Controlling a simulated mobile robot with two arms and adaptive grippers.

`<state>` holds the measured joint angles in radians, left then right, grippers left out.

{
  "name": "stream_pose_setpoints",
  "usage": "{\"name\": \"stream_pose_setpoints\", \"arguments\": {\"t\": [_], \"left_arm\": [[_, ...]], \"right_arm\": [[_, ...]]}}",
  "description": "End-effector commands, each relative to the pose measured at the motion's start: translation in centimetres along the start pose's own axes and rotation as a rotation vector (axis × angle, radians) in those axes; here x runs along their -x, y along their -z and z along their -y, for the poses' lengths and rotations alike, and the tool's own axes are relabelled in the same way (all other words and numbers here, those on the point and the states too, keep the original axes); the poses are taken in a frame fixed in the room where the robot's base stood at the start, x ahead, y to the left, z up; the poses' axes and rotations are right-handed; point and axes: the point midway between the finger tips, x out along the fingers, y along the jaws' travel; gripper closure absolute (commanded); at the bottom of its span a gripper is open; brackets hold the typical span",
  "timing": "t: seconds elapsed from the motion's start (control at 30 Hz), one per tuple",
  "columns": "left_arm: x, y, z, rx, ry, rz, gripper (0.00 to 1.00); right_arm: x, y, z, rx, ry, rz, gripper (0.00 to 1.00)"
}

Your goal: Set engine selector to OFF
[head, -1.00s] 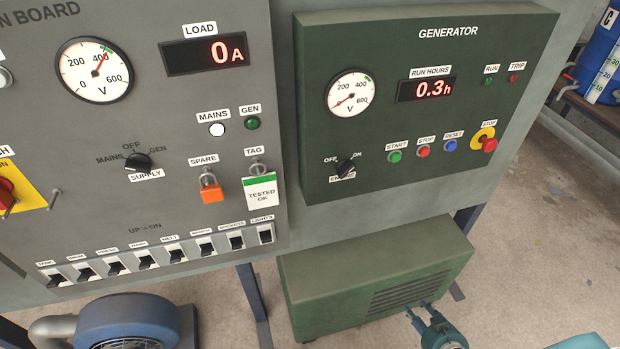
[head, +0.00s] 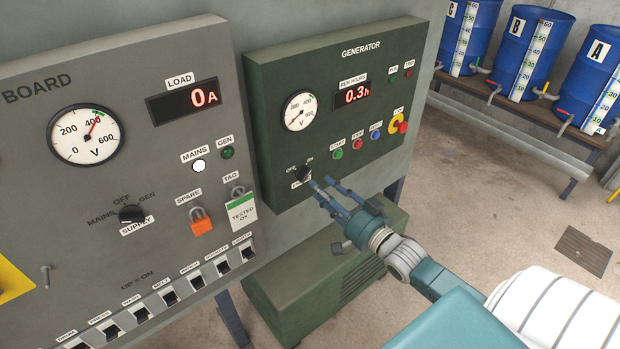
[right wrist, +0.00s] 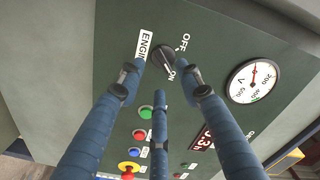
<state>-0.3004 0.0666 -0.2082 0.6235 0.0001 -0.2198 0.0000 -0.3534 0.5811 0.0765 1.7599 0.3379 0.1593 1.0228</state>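The engine selector (head: 304,173) is a small black knob low on the left of the green generator panel (head: 375,75), between OFF and ON labels. Its pointer appears turned toward ON. It also shows in the right wrist view (right wrist: 163,60), beside the ENGINE label. My right gripper (head: 320,182) is just to the right of and below the knob in the head view. Its fingers are spread and empty. In the right wrist view the fingertips (right wrist: 159,78) point toward the knob; contact cannot be told. My left gripper is not in view.
Start, stop and reset buttons (head: 357,144) and a red emergency stop (head: 403,127) sit right of the selector. The grey board (head: 60,200) with its supply knob (head: 131,213) is at left. A green box (head: 290,290) stands below. Blue barrels (head: 525,50) stand at back right.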

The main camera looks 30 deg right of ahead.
Motion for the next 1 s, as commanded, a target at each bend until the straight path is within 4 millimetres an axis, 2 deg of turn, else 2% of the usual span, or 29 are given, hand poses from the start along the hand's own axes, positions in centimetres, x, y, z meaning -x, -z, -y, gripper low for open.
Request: {"name": "stream_pose_setpoints", "arguments": {"t": [0.1, 0.3, 0.7, 0.9, 1.0], "left_arm": [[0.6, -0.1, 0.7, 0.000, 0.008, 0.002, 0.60], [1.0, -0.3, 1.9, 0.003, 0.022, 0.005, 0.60], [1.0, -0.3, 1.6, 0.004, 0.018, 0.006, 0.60], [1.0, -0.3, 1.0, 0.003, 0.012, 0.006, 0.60], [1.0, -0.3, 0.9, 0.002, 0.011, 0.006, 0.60]], "right_arm": [[-2.3, 0.2, 0.2, -0.001, 0.001, -0.002, 0.65], [-4.7, 0.1, 0.0, -0.001, -0.001, -0.001, 0.65], [-5.4, -0.1, -0.1, 0.000, -0.001, 0.001, 0.65], [-5.4, -0.1, 0.0, 0.000, -0.001, 0.001, 1.00], [-5.4, -0.1, -0.1, 0.000, -0.001, 0.001, 1.00]]}}
